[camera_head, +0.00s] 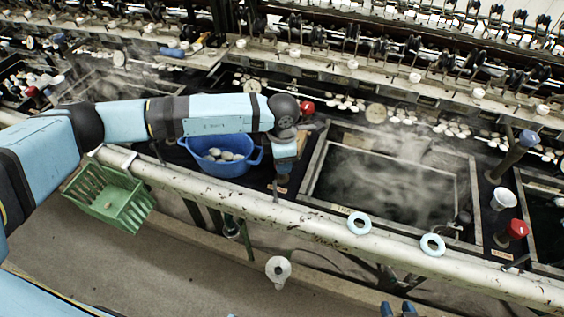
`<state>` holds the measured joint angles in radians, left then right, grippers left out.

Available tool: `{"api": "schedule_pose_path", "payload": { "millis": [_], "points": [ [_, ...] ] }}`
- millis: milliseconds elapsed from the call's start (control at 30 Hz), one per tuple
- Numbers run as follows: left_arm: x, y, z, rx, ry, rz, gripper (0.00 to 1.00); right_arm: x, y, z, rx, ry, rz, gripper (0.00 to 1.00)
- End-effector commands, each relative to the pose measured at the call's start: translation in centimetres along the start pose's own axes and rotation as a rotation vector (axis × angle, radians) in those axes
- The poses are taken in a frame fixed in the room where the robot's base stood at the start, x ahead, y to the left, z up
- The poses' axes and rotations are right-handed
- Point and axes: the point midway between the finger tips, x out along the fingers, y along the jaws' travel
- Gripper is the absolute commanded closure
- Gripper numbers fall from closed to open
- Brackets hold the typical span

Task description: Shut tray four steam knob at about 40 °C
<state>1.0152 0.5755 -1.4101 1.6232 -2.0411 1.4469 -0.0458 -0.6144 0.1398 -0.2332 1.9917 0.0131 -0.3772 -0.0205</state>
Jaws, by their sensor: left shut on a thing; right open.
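My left arm reaches in from the left, and its gripper (284,174) points down at the black strip left of the steaming tray (310,178). It is shut on what appears to be the steam knob there, which the gripper mostly hides. Steam drifts over the dark water in the tray. A label on the front rim is too small to read surely. Another red knob (517,229) stands on the strip right of this tray. My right gripper (398,309) is open and empty at the bottom edge, low in front of the rail. I see no readable temperature.
A blue basin (221,168) with pale cocoons stands left of my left gripper. A green basket (108,197) hangs on the front rail (300,220), which carries two pale rings (432,245). A white cup (502,199) and a red-topped item (306,108) stand near the tray.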

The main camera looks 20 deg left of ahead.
Motion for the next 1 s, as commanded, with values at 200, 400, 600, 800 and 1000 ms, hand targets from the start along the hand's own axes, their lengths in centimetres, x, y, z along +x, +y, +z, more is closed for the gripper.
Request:
{"api": "schedule_pose_path", "payload": {
  "millis": [200, 400, 600, 800, 1000],
  "points": [
    [-0.05, 0.04, 0.06, 0.042, -0.002, 0.001, 0.76, 0.16, -0.01, -0.05, 0.005, 0.002, -0.001, 0.56],
    [-0.12, 0.04, 0.06, 0.05, -0.002, 0.001, 0.76, 0.17, -0.06, -0.12, 0.007, 0.002, -0.002, 0.56],
    [-0.13, 0.04, 0.07, 0.049, -0.002, 0.001, 0.76, 0.21, -0.17, -0.02, 0.008, 0.0, -0.003, 0.56],
    [-0.09, 0.02, 0.05, 0.049, -0.002, 0.0, 0.27, 0.24, -0.21, 0.07, 0.009, -0.001, -0.004, 0.56],
    [-0.1, 0.02, 0.03, 0.049, -0.001, 0.0, 0.27, 0.26, -0.2, 0.11, 0.009, -0.002, -0.003, 0.56]
  ]
}}
